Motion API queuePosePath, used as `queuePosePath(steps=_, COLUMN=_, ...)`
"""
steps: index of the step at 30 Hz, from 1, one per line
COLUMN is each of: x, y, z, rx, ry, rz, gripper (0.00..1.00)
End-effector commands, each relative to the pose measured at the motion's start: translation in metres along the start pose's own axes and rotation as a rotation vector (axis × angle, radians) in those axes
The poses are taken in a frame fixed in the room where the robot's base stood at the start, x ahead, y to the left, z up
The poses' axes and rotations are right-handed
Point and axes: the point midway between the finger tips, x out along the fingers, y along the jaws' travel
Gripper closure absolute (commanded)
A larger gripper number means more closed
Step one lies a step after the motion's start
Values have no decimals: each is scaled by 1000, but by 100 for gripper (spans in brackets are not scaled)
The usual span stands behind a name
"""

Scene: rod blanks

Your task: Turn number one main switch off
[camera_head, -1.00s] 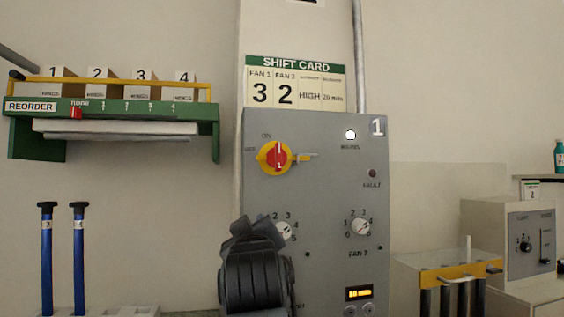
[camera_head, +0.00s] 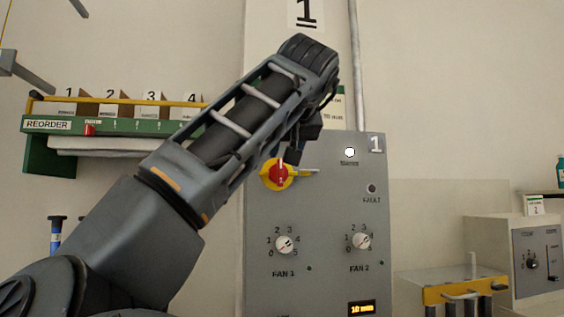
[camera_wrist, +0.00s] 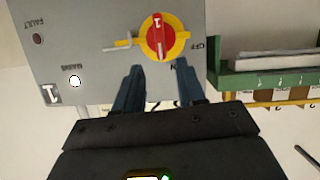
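The main switch (camera_head: 278,175) is a red knob on a yellow disc on the grey panel marked 1 (camera_head: 330,205). It also shows upside down in the wrist view (camera_wrist: 159,37). Its red handle stands vertical, in line with the ON label and not turned toward the OFF label at its side. A white MAINS lamp (camera_head: 350,152) looks lit. My gripper (camera_wrist: 159,67) is open and empty; its two dark fingers point at the knob, with the tips just short of it in the picture. Contact cannot be told.
A small pin or tab (camera_wrist: 118,43) sticks out beside the disc. Two fan dials (camera_head: 285,244) sit below the switch. A yellow-fronted rack (camera_head: 450,292) and another control box (camera_head: 535,250) stand at right.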

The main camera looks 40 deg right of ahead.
Motion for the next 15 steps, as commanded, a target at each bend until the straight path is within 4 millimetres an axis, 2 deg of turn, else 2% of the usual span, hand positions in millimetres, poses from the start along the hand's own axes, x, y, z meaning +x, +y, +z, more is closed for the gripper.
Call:
queuePosePath(steps=4, x=-10, y=3, z=-8, rx=36, ry=-30, rz=-51, gripper=61)
queuePosePath(steps=8, x=-9, y=4, z=-10, rx=43, ry=-42, rz=-65, gripper=61)
queuePosePath(steps=11, x=-1, y=4, z=-10, rx=42, ry=-43, rz=-65, gripper=61)
queuePosePath(steps=15, x=21, y=2, z=-9, rx=43, ry=-44, rz=-64, gripper=61)
